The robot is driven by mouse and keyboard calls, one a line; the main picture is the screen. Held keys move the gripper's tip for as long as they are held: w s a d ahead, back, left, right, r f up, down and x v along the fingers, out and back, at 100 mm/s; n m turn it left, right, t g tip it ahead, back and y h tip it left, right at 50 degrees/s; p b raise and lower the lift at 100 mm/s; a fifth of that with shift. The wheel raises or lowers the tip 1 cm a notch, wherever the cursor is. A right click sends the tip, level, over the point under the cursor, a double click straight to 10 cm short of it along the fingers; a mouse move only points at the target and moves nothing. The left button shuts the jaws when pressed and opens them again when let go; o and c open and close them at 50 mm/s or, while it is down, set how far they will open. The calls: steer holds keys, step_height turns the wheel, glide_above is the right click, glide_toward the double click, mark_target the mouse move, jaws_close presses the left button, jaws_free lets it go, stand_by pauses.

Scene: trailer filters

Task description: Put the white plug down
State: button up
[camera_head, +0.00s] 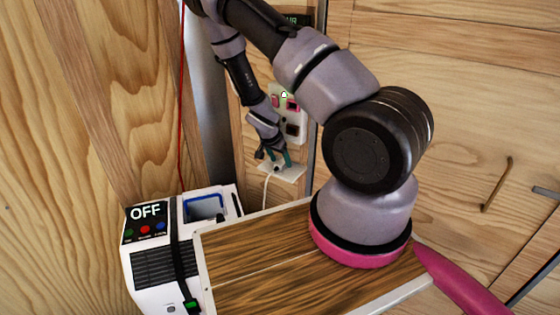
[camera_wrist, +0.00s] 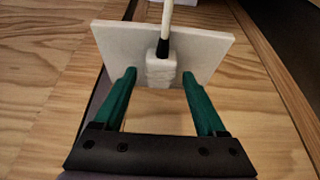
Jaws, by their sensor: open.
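The white plug (camera_wrist: 160,70) is at a square white plate (camera_wrist: 112,42) in the wrist view, with its pale cord (camera_wrist: 167,14) running up out of the picture. My gripper (camera_wrist: 159,76) is open. Its two green fingers stand either side of the plug, with a gap on each side. In the head view, my gripper (camera_head: 276,158) is low by the wall, just above the small white plate (camera_head: 292,174). The plug (camera_head: 277,170) shows small there, partly hidden by the fingers, and its cord (camera_head: 265,188) hangs down.
A white wall socket panel (camera_head: 293,113) with pink and black parts is above my gripper. A white machine marked OFF (camera_head: 155,260) stands at the lower left, beside a wood-topped surface (camera_head: 265,270). A thin red cord (camera_head: 181,100) hangs at the left.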

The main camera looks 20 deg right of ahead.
steer(key=v, duration=1.3)
steer(key=s+a+r+n+t+y, duration=0.1)
steer(key=s+a+r+y, duration=0.15)
steer(key=r, duration=0.85)
steer(key=s+a+r+n+y, duration=0.1)
steer(key=s+r+y, duration=0.25)
steer(key=r, duration=0.85)
steer(key=s+r+n+t, duration=0.3)
steer(key=s+r+n, duration=0.2)
steer(key=s+r, duration=0.9)
steer(key=shift+s+a+r+t, duration=0.2)
steer(key=shift+s+a+t, duration=0.1)
steer(key=shift+s, duration=0.1)
steer(key=shift+c, duration=0.3)
